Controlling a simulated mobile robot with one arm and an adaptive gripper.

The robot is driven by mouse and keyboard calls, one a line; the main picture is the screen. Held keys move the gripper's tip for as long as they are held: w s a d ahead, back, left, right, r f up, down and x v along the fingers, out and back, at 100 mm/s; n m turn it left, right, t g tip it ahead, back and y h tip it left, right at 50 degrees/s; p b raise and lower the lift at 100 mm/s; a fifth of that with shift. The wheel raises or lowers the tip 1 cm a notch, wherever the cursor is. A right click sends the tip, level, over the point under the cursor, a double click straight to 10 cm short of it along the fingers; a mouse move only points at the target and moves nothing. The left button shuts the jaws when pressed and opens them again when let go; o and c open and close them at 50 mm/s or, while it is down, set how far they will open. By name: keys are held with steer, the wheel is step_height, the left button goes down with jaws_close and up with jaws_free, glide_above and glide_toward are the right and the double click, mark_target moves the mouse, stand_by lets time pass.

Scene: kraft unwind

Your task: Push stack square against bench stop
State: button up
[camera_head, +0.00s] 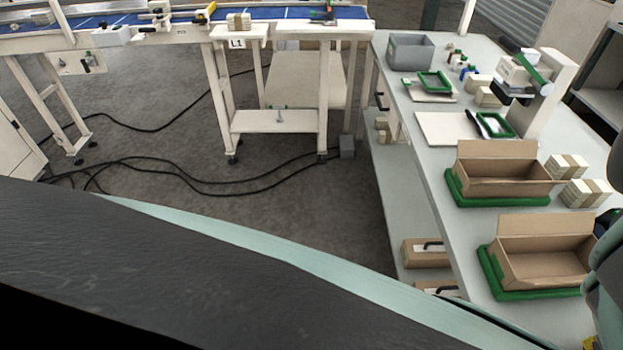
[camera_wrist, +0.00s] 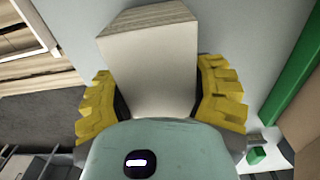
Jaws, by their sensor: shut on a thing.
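In the wrist view, my gripper (camera_wrist: 163,88) has its two yellow padded fingers on either side of a pale stack (camera_wrist: 150,55), one finger against each side. The stack is a block with a plain light face and fine layered edges at its far end. It is over a light grey bench surface. My palm hides its near end. In the head view, a small yellow part of my gripper (camera_head: 589,343) shows at the lower right edge, and the held stack is not visible. I cannot pick out the bench stop for certain in either view.
The grey bench (camera_head: 418,160) carries two open cardboard boxes (camera_head: 503,184) (camera_head: 540,281) in green trays, with banded stacks (camera_head: 585,193) beside them. A grey bin (camera_head: 410,53) stands at the far end. In the wrist view, a green edge (camera_wrist: 293,75) runs right of the stack.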

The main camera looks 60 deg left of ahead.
steer(key=shift+w+d+b, duration=0.7)
steer(key=shift+w+b, duration=0.35)
steer(key=shift+b, duration=0.5)
stand_by(2.5)
steer(key=shift+s+a, duration=0.1)
steer(key=shift+s, duration=0.05)
stand_by(0.7)
steer(key=o, duration=1.4)
steer(key=shift+f, duration=0.1)
steer(key=shift+r, duration=0.2)
steer(key=shift+a+r, duration=0.1)
steer(key=shift+r, duration=5.7)
